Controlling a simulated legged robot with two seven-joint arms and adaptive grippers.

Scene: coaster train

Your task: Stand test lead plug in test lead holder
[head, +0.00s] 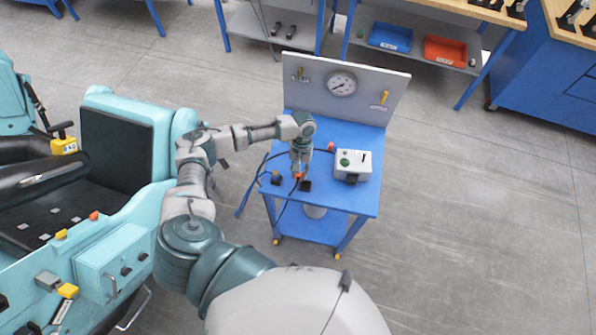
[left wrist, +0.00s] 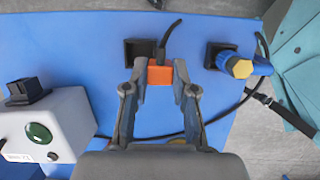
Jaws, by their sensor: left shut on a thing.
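An orange plug (left wrist: 160,74) with a black cable, seemingly the test lead plug, is between the fingers of my left gripper (left wrist: 160,88). In the head view my left gripper (head: 299,168) is over the front part of the blue cart top, and the orange plug (head: 299,176) shows at its tips. A black square holder (left wrist: 138,50) is just beyond the plug and to its left in the wrist view; in the head view it (head: 305,186) is beside the plug. I cannot tell whether the plug touches it. My right gripper is not in view.
A second black holder (left wrist: 212,52) has a yellow and blue plug (left wrist: 240,66) at it. A grey box (head: 353,165) with a green button stands on the cart's right. A gauge panel (head: 343,88) rises at the back. Black cables cross the cart top (head: 350,205).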

